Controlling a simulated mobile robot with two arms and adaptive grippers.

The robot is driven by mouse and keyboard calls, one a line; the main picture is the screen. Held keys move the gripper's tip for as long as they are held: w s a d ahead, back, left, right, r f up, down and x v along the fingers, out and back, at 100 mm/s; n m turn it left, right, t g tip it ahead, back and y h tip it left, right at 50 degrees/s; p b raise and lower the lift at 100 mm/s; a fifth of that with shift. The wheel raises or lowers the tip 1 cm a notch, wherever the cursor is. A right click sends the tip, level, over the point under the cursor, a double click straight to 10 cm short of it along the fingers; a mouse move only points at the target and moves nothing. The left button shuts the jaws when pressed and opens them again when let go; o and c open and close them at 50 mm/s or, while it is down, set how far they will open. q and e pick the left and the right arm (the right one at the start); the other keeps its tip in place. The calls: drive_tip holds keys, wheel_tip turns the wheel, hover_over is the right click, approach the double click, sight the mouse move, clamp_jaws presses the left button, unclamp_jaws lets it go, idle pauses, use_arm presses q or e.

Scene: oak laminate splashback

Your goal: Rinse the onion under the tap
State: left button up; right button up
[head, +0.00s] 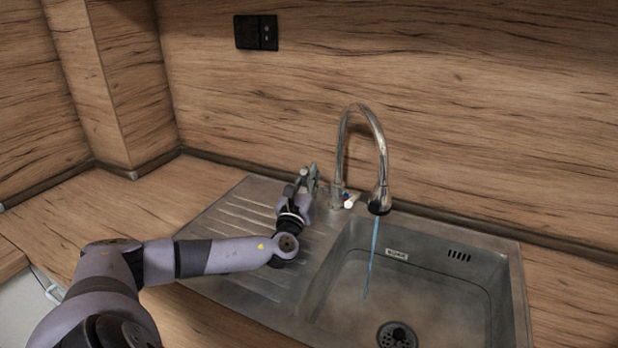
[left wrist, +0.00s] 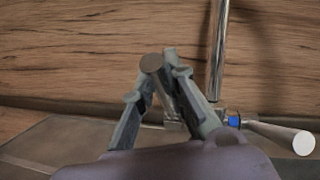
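The chrome tap (head: 361,120) has a tall curved spout over the sink, and a thin blue stream of water (head: 373,255) runs from it into the basin. My left gripper (head: 311,178) is at the left side of the tap's base. In the left wrist view its fingers (left wrist: 158,78) close in on both sides of a grey tap handle (left wrist: 153,65), whose round end shows between the tips. A second handle (left wrist: 302,143), with a blue mark at its root, points right and is free. No onion shows in either view. My right gripper is not in view.
The steel sink basin (head: 330,295) holds only its drain (head: 397,335) in view. The ribbed drainboard (head: 235,222) left of it is bare under my left arm. The wooden splashback (head: 450,100) stands close behind the tap, with a black socket (head: 256,32) on it.

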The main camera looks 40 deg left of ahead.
use_arm(q)
drive_tip(key=o, duration=0.4)
drive_tip(key=shift+o, duration=0.2)
drive_tip(key=v, duration=0.5)
drive_tip(key=shift+s+f, duration=0.15)
drive_tip(key=shift+f, duration=0.05)
drive_tip(key=s+d, duration=0.5)
drive_tip(key=s, duration=0.5)
drive_tip(key=shift+s+d+r, duration=0.2)
